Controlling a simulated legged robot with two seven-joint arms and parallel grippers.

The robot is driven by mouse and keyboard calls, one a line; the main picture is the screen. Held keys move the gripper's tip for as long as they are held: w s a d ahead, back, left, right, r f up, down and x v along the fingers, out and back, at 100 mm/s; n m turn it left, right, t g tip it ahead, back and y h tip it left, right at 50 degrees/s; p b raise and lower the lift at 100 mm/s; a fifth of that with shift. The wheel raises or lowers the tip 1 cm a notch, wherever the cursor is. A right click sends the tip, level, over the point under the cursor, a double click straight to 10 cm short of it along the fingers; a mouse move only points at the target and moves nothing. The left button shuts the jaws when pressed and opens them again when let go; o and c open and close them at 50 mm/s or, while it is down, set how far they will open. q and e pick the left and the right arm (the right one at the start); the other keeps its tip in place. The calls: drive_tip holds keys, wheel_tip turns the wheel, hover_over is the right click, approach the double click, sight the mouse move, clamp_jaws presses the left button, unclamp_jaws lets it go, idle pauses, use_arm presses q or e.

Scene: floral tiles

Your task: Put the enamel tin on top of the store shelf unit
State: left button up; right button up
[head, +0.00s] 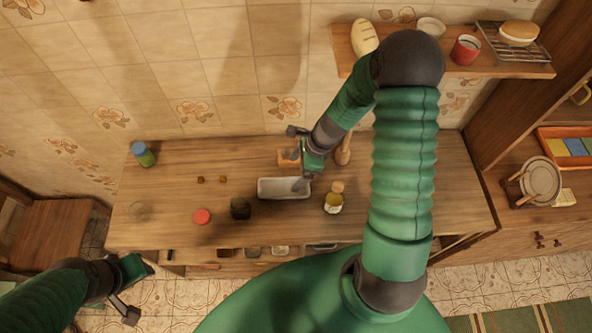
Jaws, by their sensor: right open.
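A pale grey-white rectangular tin (275,189), which looks like the enamel tin, sits on the wooden worktop near its middle. My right gripper (298,158) is open above the worktop. One finger shows at the right part of the tin and the other stands farther back; whether the finger touches the tin I cannot tell. My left gripper (140,289) looks open and empty, low at the lower left in front of the worktop. I cannot tell for certain which furniture is the store shelf unit; a wooden unit (535,215) with shelves stands at the right.
The worktop (165,180) holds a blue-lidded jar (143,154), a red round item (202,217), a dark jar (240,208) and a yellow-filled jar (333,204). A wall shelf (480,71) carries bread, a red mug (465,50) and a rack. My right arm hides part of it.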

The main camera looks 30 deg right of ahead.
drive_tip(key=s+a+r+n+h, duration=0.2)
drive_tip(key=s+a+r+n, duration=0.3)
drive_tip(key=n, duration=0.7)
drive_tip(key=s+a+r+n+h, duration=0.2)
drive_tip(key=s+a+r+n, duration=0.2)
drive_tip(key=r+n, duration=0.6)
use_arm(q)
drive_tip(key=s+b+x, duration=0.1)
drive_tip(key=b+x, duration=0.6)
drive_tip(key=shift+s+f, duration=0.2)
drive_tip(key=shift+f, duration=0.2)
use_arm(e)
wheel_tip(320, 180, down, 10)
drive_tip(key=w+n, duration=0.1)
drive_tip(key=n, duration=0.1)
drive_tip(key=shift+d, duration=0.4)
use_arm(q)
drive_tip(key=shift+d, duration=0.1)
use_arm(e)
drive_tip(key=shift+d+r, duration=0.1)
drive_tip(key=shift+d, duration=0.1)
